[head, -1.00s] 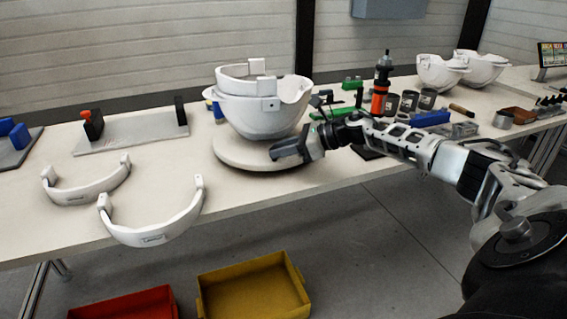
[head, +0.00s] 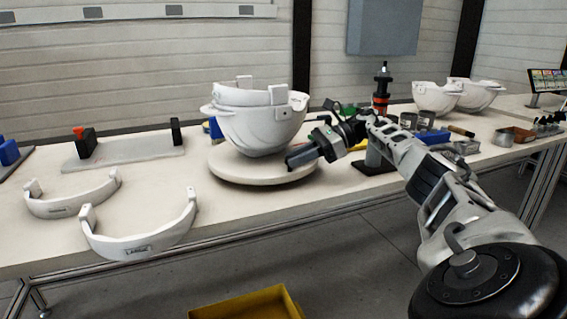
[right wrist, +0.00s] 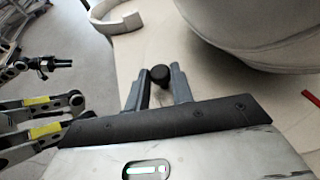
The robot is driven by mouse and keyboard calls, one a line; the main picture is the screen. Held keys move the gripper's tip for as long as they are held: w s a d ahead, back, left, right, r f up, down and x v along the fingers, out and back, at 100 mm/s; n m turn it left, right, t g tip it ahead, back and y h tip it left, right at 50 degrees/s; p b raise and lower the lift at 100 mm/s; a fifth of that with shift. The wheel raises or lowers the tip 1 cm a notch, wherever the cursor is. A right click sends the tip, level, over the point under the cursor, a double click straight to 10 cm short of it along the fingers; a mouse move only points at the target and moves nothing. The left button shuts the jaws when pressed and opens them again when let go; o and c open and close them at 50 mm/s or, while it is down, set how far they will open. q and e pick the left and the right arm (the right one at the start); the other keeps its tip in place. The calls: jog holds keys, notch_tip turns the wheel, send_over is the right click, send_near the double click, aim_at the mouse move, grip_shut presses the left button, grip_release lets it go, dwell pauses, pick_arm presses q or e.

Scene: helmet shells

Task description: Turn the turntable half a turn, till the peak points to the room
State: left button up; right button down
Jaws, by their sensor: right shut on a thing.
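The round white turntable (head: 235,176) sits on the bench and bears a white helmet shell (head: 262,133), open side up. A thin lip on the shell, seemingly the peak, points left in the head view (head: 207,108). My right gripper (head: 291,160) is at the turntable's right front edge, below the shell. In the right wrist view its fingers (right wrist: 158,92) are shut on a small black knob (right wrist: 160,73). The knob's lower part is hidden. The turntable also shows pale behind the fingers.
Two loose white bands (head: 140,245) lie at the front left of the bench. A grey fixture plate (head: 125,155) stands behind them. Tools, cups and two more shells (head: 435,98) stand to the right. A yellow bin (head: 245,304) is on the floor in front.

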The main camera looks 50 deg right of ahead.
pick_arm(q)
jog(key=shift+w, duration=0.1)
pick_arm(e)
jog(key=shift+d+r, duration=0.1)
pick_arm(q)
jog(key=shift+f, duration=0.1)
pick_arm(e)
jog(key=c, duration=1.3)
grip_release()
jog(key=shift+o, duration=0.2)
notch_tip(320, 180, up, 4)
jog(key=shift+f+p, duration=0.2)
jog(key=shift+p, duration=0.15)
jog(key=shift+s+b, duration=0.3)
pick_arm(q)
jog(key=d+b, duration=0.1)
jog(key=b, duration=0.1)
jog(key=f+t+h+b, duration=0.1)
jog(key=b, duration=0.2)
jog(key=w+d+b, duration=0.1)
jog(key=b, duration=0.2)
jog(key=shift+d+f+m+h, duration=0.3)
jog(key=shift+f, duration=0.05)
pick_arm(e)
jog(key=s+a+r, duration=0.8)
jog(key=a+r, duration=0.1)
jog(key=a, duration=0.2)
jog(key=shift+r, duration=0.2)
pick_arm(q)
jog(key=shift+t, duration=0.3)
